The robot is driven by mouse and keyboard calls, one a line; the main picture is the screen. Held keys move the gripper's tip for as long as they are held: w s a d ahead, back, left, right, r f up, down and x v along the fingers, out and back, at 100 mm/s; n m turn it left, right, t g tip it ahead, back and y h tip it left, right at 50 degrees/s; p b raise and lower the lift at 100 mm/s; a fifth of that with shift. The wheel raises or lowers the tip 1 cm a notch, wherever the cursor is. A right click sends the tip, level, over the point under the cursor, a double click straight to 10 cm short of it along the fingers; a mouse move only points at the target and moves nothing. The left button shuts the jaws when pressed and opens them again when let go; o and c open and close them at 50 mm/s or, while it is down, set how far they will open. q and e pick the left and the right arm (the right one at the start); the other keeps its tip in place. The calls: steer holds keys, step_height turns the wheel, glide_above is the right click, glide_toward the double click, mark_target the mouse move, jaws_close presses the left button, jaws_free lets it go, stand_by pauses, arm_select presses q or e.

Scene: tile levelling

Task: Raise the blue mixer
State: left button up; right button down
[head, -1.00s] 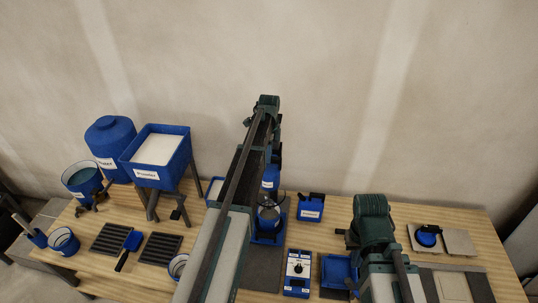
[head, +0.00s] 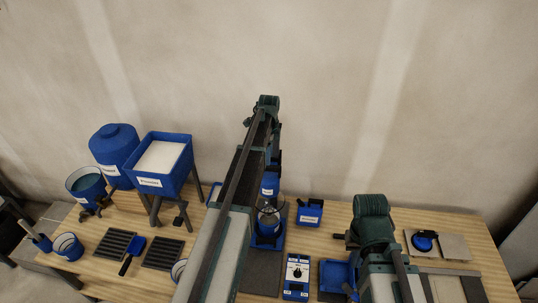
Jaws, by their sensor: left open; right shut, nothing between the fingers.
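My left gripper (head: 274,157) hangs just above and behind the mixer head. It is open, but its fingertips are mostly hidden, and I cannot tell whether they touch the mixer. My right gripper (head: 348,240) is at the right side of the bench, beside a blue tray (head: 336,274). It is shut and empty, and largely hidden by its own arm.
A white-topped blue hopper (head: 163,160), a blue tank (head: 113,145) and buckets stand at the left. A control box (head: 296,275) and a small blue holder (head: 309,213) are right of the mixer. Tiles with a blue suction cup (head: 424,242) lie at the far right.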

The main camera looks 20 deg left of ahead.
arm_select(q)
step_height(320, 180, up, 8)
steer(key=p, duration=0.6)
steer(key=shift+f, duration=0.2)
steer(key=s+d+f+n+b, duration=0.5)
steer(key=s+d+f+b, duration=0.7)
steer(key=s, duration=0.3)
steer(key=s+d+f+n+y+b, duration=0.1)
steer(key=s+d+f+n+b, duration=0.5)
steer(key=s+d+f+b, duration=0.5)
steer(key=s+d+f, duration=0.1)
steer(key=s+d, duration=0.3)
steer(key=shift+s+b, duration=0.25)
steer(key=shift+b, duration=0.15)
